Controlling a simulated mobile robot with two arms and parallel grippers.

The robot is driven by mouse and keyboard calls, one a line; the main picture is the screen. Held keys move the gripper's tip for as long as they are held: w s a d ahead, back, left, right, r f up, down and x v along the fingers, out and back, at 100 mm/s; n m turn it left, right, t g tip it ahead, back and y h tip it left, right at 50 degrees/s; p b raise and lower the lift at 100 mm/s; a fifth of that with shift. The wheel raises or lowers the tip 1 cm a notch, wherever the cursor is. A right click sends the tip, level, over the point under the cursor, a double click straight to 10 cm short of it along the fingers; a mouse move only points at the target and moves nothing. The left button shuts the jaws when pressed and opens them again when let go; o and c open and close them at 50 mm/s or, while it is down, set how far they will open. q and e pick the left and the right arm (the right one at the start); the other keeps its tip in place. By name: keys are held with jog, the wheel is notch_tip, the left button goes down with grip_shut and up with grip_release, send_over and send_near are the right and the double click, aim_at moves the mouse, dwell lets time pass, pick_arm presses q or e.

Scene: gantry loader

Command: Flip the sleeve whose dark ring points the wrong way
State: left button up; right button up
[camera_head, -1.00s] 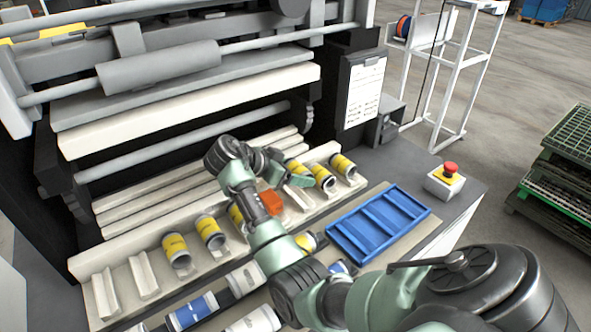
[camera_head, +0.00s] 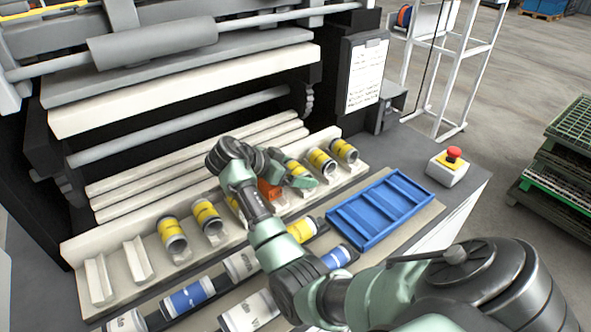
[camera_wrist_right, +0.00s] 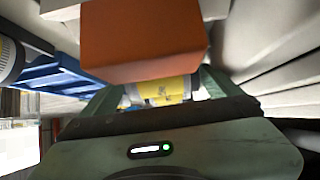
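Several sleeves with yellow bands lie tilted in the pale cradle rail. Another yellow sleeve (camera_head: 294,168) lies at the cradle row beside my right gripper (camera_head: 302,180). In the right wrist view this yellow sleeve (camera_wrist_right: 165,91) sits between my right gripper's two fingers, which appear closed against its sides. Its ends are largely hidden, so its ring direction is unclear. My left gripper is out of view.
An orange block (camera_head: 268,189) stands close by my right gripper and fills the upper wrist view. My right forearm hides part of the rail. A blue divided tray (camera_head: 380,209) lies to the right, before a red stop button (camera_head: 453,154). Empty cradles (camera_head: 137,260) are at left.

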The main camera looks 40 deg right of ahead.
jog(key=shift+w, duration=0.1)
dwell(0.3)
jog(key=shift+a+r, duration=0.15)
jog(key=shift+a, duration=0.05)
jog(key=b+v, duration=0.1)
jog(key=v, duration=0.6)
jog(key=shift+a, duration=0.15)
notch_tip(320, 180, up, 6)
jog(key=p, duration=0.4)
jog(key=shift+r, duration=0.15)
dwell(0.4)
